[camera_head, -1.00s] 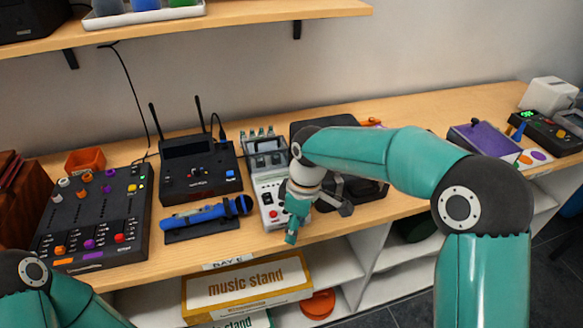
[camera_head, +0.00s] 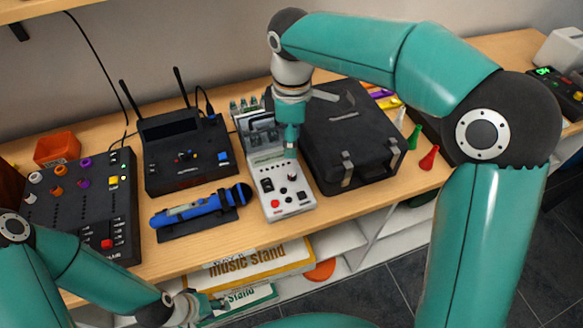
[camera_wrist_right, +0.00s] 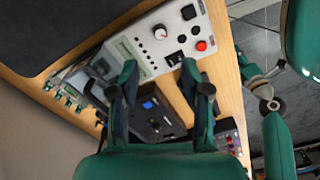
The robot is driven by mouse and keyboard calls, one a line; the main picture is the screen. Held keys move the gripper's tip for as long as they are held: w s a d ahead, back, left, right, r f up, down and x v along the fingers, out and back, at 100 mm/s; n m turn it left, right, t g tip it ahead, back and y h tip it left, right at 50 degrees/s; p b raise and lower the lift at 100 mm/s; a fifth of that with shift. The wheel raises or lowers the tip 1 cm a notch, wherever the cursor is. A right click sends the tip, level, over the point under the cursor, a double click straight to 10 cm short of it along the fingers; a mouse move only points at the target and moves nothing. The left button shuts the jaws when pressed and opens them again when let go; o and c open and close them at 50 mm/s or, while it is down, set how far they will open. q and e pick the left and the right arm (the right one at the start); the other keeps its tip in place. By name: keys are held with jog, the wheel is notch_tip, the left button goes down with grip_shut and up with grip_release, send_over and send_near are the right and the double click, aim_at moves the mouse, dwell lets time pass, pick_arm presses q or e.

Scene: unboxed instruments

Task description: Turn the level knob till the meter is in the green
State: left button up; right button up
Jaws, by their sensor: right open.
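A white instrument (camera_head: 290,203) stands on the shelf with a red button, black switches and a round level knob (camera_head: 292,176). In the right wrist view the knob (camera_wrist_right: 160,32) is white with a red mark, beside a greenish display strip (camera_wrist_right: 122,46). I cannot read the meter or tell whether it is in the green. My right gripper (camera_head: 290,142) is above the back half of the instrument, partly covering it. Its fingers are apart and empty in the right wrist view (camera_wrist_right: 159,72), with the knob beyond them. My left gripper (camera_head: 205,303) is low, in front of the shelf; its finger gap is unclear.
A black case (camera_head: 350,135) stands close to the right of the instrument.

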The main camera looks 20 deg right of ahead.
aim_at(292, 173)
notch_tip(292, 173, down, 11)
jog(key=shift+f+p, duration=0.1)
jog(key=shift+p, duration=0.3)
grip_shut()
